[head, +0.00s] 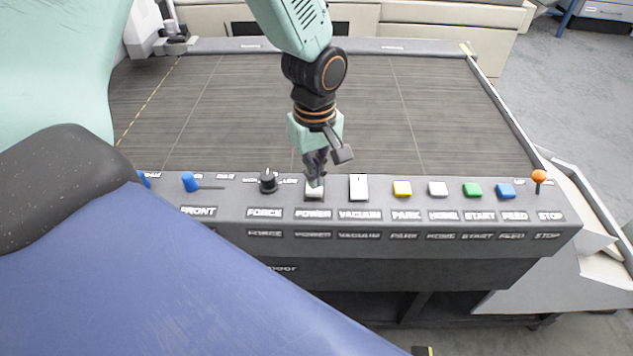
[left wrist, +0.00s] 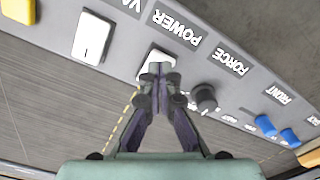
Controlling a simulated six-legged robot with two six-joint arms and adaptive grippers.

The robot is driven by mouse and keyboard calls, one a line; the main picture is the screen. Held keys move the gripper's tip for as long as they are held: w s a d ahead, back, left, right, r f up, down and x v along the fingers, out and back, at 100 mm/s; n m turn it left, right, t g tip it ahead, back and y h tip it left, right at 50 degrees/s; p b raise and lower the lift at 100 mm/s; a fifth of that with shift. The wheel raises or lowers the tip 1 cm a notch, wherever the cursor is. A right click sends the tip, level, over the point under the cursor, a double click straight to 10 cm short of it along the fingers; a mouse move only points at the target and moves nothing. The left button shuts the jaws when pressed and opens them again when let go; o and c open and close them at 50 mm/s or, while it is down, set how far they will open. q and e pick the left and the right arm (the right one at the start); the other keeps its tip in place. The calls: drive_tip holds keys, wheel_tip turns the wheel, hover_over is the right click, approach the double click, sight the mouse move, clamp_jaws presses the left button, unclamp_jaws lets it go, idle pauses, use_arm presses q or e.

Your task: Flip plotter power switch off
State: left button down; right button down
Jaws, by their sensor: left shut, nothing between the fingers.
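The plotter's control panel (head: 390,210) runs along the front edge of the plotter. The white power switch (head: 314,192) sits above the POWER label, between the black FORCE knob (head: 268,182) and the white vacuum switch (head: 359,187). My left gripper (head: 316,181) is shut and empty, its fingertips at the power switch and covering part of it. In the left wrist view the closed fingertips (left wrist: 157,72) overlap the white power switch (left wrist: 152,60); I cannot tell whether they press on it. Which way the switch is tipped is hidden. My right gripper is not in view.
To the right stand a yellow PARK button (head: 402,188), a white HOME button (head: 438,188), a green START button (head: 472,189), a blue FEED button (head: 505,191) and an orange-topped STOP lever (head: 539,178). A blue slider (head: 190,182) is at left. The plotter bed (head: 420,110) is bare.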

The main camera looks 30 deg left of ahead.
use_arm(q)
drive_tip(key=shift+w+a+f, duration=0.15)
drive_tip(key=shift+a+f, duration=0.15)
drive_tip(key=shift+s+d, duration=0.2)
drive_tip(key=shift+s, duration=0.05)
drive_tip(key=shift+w+a+f+b, duration=0.15)
drive_tip(key=shift+w+f+b, duration=0.15)
drive_tip(key=shift+f, duration=0.1)
drive_tip(key=shift+s, duration=0.1)
drive_tip(key=shift+s, duration=0.15)
drive_tip(key=shift+f, duration=0.1)
